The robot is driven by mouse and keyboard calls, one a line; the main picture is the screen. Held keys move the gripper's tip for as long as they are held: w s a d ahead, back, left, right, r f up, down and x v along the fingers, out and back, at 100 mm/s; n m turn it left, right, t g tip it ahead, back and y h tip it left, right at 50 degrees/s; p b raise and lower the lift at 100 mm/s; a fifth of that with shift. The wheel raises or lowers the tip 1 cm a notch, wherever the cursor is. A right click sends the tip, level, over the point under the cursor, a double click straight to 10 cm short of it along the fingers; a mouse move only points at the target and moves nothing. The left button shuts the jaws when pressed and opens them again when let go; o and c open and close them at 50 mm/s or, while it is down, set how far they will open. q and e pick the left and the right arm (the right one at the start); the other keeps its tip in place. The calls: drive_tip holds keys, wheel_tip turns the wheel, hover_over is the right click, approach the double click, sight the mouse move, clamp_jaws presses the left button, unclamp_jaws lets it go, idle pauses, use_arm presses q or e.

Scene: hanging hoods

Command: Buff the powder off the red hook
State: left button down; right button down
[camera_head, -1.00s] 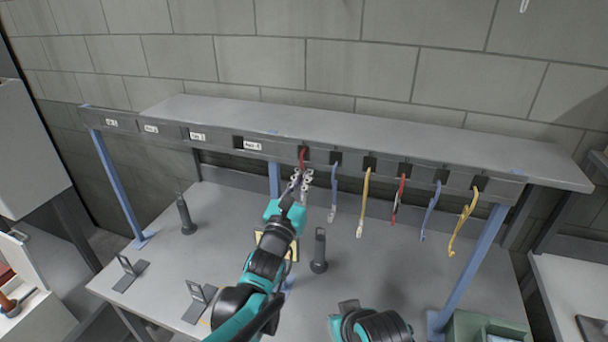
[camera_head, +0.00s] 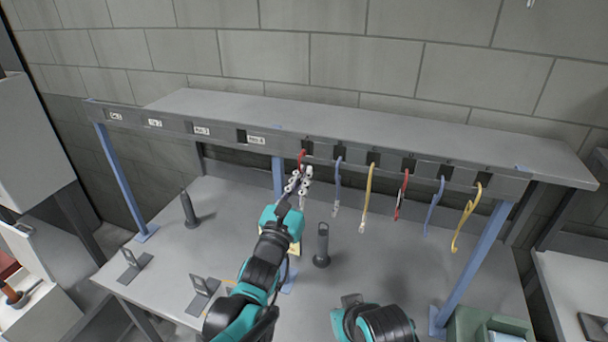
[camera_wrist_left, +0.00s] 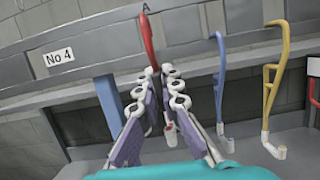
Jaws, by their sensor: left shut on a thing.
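A red hook (camera_head: 301,156) hangs from the rail below the shelf, just right of the No 4 label. My left gripper (camera_head: 299,179) is at its lower part, fingertips up, and is shut on it. In the left wrist view the red hook (camera_wrist_left: 148,42) runs down between the two fingers (camera_wrist_left: 164,80). The fingers hide its middle, and a pale lower end shows below them. I cannot make out powder on it. Part of my right arm shows at the bottom of the head view, but its gripper does not show clearly.
A blue hook (camera_head: 337,185) and a yellow hook (camera_head: 368,195) hang close to the right, with another red hook (camera_head: 402,195) and others beyond. A dark upright holder (camera_head: 322,247) stands on the grey table (camera_head: 390,265). Blue posts (camera_head: 470,265) carry the shelf.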

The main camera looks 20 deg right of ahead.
use_arm(q)
drive_tip(key=s+a+p, duration=0.1)
drive_tip(key=s+a, duration=0.4)
drive_tip(key=s, duration=0.3)
drive_tip(key=shift+s+a+r+p, duration=0.15)
drive_tip(key=shift+a+r+p, duration=0.05)
drive_tip(key=shift+a+p, duration=0.15)
idle(0.4)
